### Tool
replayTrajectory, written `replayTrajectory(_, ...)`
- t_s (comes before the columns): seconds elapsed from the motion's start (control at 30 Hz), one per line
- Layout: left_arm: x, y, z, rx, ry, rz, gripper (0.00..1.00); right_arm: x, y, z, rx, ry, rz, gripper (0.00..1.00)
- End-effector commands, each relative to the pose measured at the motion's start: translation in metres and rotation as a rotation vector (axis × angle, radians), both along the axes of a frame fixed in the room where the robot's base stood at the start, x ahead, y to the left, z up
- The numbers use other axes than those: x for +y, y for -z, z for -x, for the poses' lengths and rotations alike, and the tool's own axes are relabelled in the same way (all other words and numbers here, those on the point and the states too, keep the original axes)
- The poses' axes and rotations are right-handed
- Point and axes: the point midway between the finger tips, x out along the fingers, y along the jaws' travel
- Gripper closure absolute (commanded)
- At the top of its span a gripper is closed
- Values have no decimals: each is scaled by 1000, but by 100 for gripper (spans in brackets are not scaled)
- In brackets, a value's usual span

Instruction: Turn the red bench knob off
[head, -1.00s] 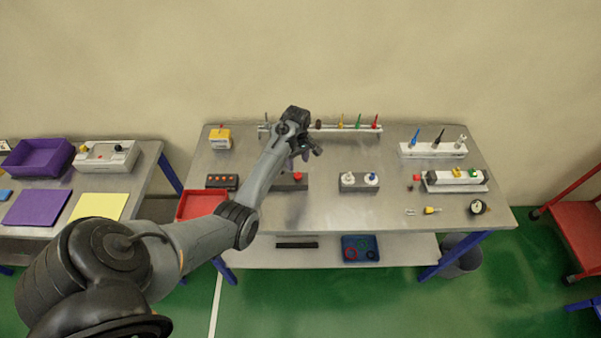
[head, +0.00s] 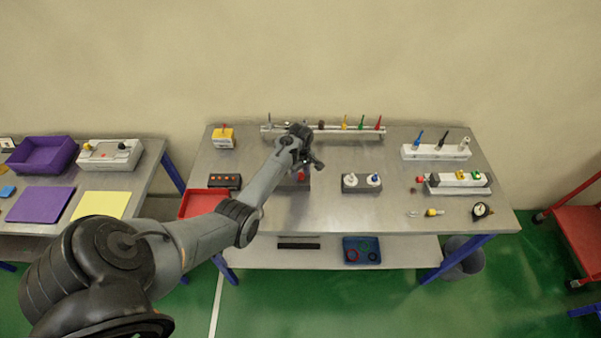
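A red knob (head: 301,176) sits on a dark grey block (head: 289,185) in the middle left of the bench. My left arm reaches over the bench from the left. My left gripper (head: 311,164) is at the red knob, over the back of its block, and partly covers both. The gripper's fingers are small and dark here, so I cannot tell whether they are open or touch the knob. The knob's turned position is too small to read. My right gripper is not in view.
A grey block with a white and a blue-topped knob (head: 374,180) stands to the right. A dark box with orange buttons (head: 225,181) and a red tray (head: 191,205) lie to the left. A tool rack (head: 335,128) runs behind. The front middle of the bench is clear.

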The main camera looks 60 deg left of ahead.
Motion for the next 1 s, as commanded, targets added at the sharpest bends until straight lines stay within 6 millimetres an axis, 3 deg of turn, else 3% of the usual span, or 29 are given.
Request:
replayTrajectory(0.03,0,0,0,0,0,0,65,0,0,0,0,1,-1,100)
replayTrajectory(0.27,0,0,0,0,0,0,98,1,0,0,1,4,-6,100)
replayTrajectory(0.67,0,-2,0,2,82,1,98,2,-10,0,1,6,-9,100)
replayTrajectory(1.0,0,-4,1,2,347,2,98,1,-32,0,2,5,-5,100)
